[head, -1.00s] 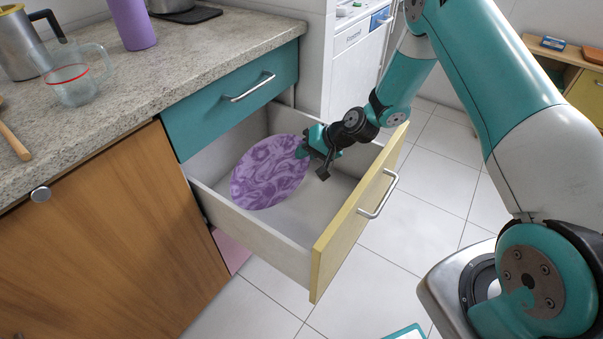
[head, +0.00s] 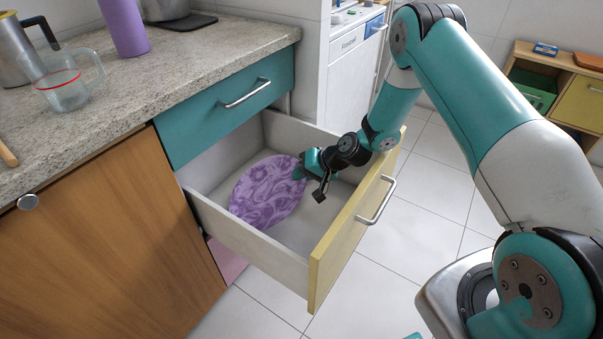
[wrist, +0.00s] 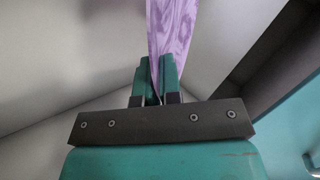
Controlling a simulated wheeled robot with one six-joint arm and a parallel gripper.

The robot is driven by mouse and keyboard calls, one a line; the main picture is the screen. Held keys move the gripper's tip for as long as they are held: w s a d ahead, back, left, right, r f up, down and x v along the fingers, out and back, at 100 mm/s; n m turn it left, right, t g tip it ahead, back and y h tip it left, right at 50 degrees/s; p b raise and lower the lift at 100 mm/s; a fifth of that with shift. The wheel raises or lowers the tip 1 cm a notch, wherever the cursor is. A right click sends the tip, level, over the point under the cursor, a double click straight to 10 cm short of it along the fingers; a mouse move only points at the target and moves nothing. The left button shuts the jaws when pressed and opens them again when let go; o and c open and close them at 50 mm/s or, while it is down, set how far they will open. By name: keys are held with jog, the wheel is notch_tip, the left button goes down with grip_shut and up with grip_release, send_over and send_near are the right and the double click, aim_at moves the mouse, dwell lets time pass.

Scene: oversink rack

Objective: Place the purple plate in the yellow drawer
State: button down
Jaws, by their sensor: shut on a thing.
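The purple patterned plate (head: 268,192) is inside the open yellow-fronted drawer (head: 352,228), tilted, with its lower edge hidden behind the drawer's near side wall. My gripper (head: 302,168) is shut on the plate's right edge, inside the drawer space. In the wrist view the plate (wrist: 172,35) shows nearly edge-on between the two teal fingers of my gripper (wrist: 156,80). I cannot tell whether the plate touches the drawer floor.
A closed teal drawer (head: 228,108) sits above the open one. A stone counter (head: 170,75) holds a glass jug (head: 68,85), a purple bottle (head: 124,25) and a metal pot. A wooden cabinet door (head: 100,240) is at left.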

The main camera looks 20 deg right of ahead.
jog(key=c, duration=1.3)
grip_release()
jog(key=shift+r, duration=0.2)
jog(key=p+v, duration=0.2)
jog(key=v, duration=0.5)
jog(key=s+a+r+n+g, duration=0.1)
jog(key=s+a+r+n, duration=0.2)
jog(key=r, duration=0.4)
jog(key=s+a+r+n+g, duration=0.1)
jog(key=s+a+r+g, duration=0.1)
jog(key=s+a+r, duration=0.4)
jog(key=s+a+r+n+g, duration=0.1)
jog(key=s+r+n, duration=0.15)
jog(key=r, duration=0.55)
jog(key=s+r+n+g+h, duration=0.1)
jog(key=s+r, duration=0.3)
jog(key=s, duration=0.5)
jog(key=s+r+n+h, duration=0.2)
jog(key=s+r, duration=0.2)
jog(key=s, duration=0.5)
jog(key=shift+s+a+n+g, duration=0.2)
jog(key=shift+s+n+g, duration=0.1)
jog(key=shift+n+g, duration=0.1)
